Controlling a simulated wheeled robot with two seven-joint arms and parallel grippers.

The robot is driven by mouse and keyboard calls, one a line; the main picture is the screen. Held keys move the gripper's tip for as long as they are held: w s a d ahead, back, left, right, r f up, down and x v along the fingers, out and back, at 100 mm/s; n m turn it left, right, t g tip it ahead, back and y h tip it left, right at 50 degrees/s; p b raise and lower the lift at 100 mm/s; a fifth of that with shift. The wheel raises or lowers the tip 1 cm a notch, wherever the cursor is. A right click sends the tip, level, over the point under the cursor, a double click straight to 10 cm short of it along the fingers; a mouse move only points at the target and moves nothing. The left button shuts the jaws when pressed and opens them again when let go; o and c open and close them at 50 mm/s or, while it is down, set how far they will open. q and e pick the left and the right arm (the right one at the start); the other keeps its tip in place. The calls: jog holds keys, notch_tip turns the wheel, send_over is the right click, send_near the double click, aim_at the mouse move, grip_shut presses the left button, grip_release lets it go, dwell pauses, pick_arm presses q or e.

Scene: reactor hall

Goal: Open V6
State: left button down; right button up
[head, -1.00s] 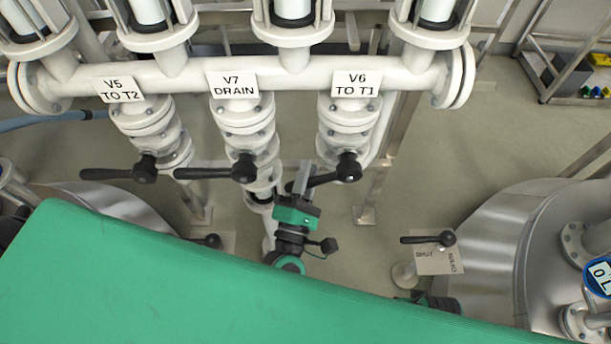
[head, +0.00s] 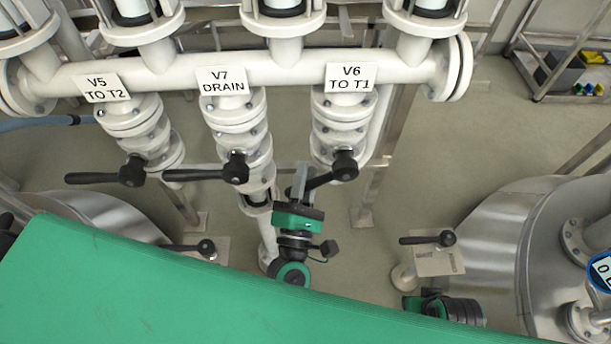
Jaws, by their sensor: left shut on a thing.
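The V6 valve (head: 343,135) hangs under the white manifold at the right, below its label "V6 TO T1" (head: 351,78). Its black lever handle (head: 335,174) runs from the hub down and to the left. My left gripper (head: 301,184) is shut on the outer left end of this handle. The fingers partly hide the handle's tip. The green wrist body is just below the fingers. A green and black part of my right arm (head: 445,308) shows at the bottom right, but its gripper cannot be made out.
The V7 drain valve handle (head: 208,173) points left, its hub close to my left gripper. The V5 valve handle (head: 106,177) also points left. A separate lever on a plate (head: 434,255) stands at the right beside a steel tank (head: 490,225).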

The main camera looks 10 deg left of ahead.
pick_arm(q)
jog(key=c, duration=1.3)
grip_release()
jog(key=shift+s+f, duration=0.15)
jog(key=shift+s, duration=0.15)
jog(key=shift+b+v, duration=0.85)
jog(key=shift+v, duration=5.8)
pick_arm(e)
jog(key=shift+w+v, duration=0.2)
jog(key=shift+v, duration=1.7)
jog(key=shift+r, duration=0.1)
